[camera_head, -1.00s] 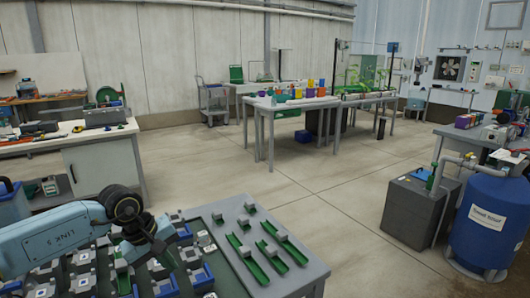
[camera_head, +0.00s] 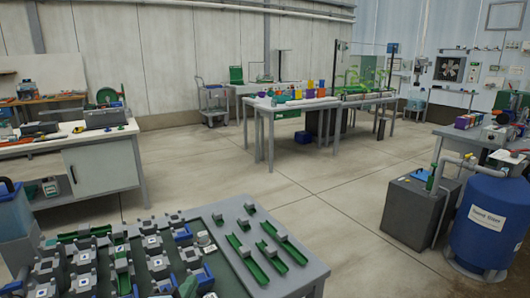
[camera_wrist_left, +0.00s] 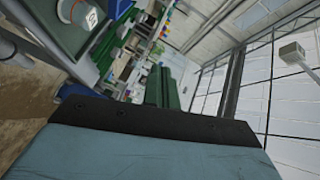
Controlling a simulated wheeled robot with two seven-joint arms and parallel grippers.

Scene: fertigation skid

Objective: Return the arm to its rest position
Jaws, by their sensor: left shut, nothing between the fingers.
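My left arm does not show clearly in the head view. In the left wrist view, the dark front edge of my left gripper (camera_wrist_left: 155,120) and a blue-grey housing behind it fill the lower part of the picture. The gripper is shut, and I see nothing held in it. My right gripper is in neither view.
A grey bench (camera_head: 306,277) at the front left bears a dark green board with many small grey, white and blue parts, and several green channels (camera_head: 270,258). A blue tank (camera_head: 487,225) and grey box (camera_head: 412,215) stand right. Open floor (camera_head: 345,225) lies between.

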